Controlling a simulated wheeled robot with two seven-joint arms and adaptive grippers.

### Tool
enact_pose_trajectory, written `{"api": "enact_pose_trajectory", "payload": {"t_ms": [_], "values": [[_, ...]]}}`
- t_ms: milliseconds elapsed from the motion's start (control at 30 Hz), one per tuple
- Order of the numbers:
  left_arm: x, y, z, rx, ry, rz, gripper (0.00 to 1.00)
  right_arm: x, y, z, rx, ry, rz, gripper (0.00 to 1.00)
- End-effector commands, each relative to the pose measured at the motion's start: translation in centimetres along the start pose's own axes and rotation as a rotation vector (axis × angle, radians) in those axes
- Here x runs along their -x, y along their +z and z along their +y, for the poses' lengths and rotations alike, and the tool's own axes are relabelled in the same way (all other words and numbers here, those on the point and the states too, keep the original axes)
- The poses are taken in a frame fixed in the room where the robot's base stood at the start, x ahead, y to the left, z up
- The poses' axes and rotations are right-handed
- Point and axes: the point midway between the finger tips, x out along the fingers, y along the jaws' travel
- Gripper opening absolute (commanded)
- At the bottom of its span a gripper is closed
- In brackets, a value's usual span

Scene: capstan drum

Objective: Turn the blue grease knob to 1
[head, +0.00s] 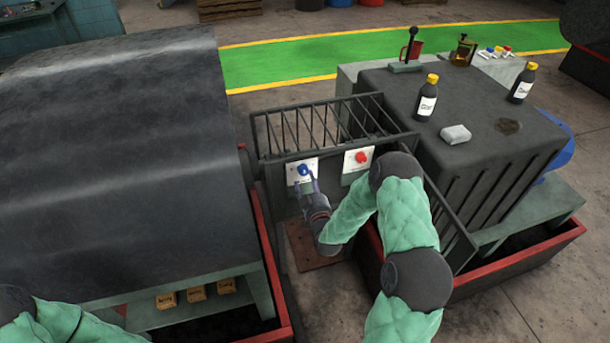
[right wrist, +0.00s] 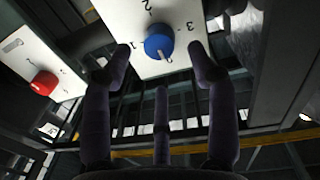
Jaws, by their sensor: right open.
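The blue grease knob (head: 304,170) sits on a white plate (head: 292,178) on the dark panel below the railing, between the big drum and the machine. In the right wrist view the blue knob (right wrist: 158,42) has a pale mark at its lower edge, and the numerals 2 and 3 are readable around it on its white plate (right wrist: 128,14). My right gripper (head: 308,186) is just in front of the knob. In the right wrist view my right gripper (right wrist: 160,50) is open, with a finger on each side of the knob; contact is not clear. My left gripper is out of frame.
A red knob (head: 361,157) on its own white plate is right of the blue one. The railing (head: 322,125) rises above the panel. The large drum (head: 120,170) stands left; bottles (head: 427,98) stand on the machine (head: 470,115) at right.

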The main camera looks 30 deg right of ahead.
Motion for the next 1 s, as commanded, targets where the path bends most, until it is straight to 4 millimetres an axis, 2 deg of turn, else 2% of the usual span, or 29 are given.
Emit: {"api": "enact_pose_trajectory", "payload": {"t_ms": [100, 300, 633, 667, 800, 867, 1000], "values": [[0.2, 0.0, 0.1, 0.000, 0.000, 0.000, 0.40, -1.8, -0.1, 0.0, 0.000, 0.001, 0.000, 0.59], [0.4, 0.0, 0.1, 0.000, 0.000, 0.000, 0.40, -3.5, 0.0, 0.0, -0.001, 0.000, 0.000, 0.59], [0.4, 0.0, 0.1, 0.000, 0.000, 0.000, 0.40, -3.8, 0.0, 0.0, -0.001, 0.000, -0.001, 0.59], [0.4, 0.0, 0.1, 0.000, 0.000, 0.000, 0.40, -3.8, 0.0, 0.0, -0.001, 0.000, -0.001, 0.56], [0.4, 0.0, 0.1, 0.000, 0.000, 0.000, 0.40, -3.8, 0.0, 0.0, -0.001, 0.000, -0.001, 0.16], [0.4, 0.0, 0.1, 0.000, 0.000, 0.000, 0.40, -3.8, 0.0, 0.0, -0.001, 0.000, 0.000, 0.02], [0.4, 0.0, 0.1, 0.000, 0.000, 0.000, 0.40, -3.8, -0.1, 0.0, -0.001, 0.000, 0.001, 0.02]]}}
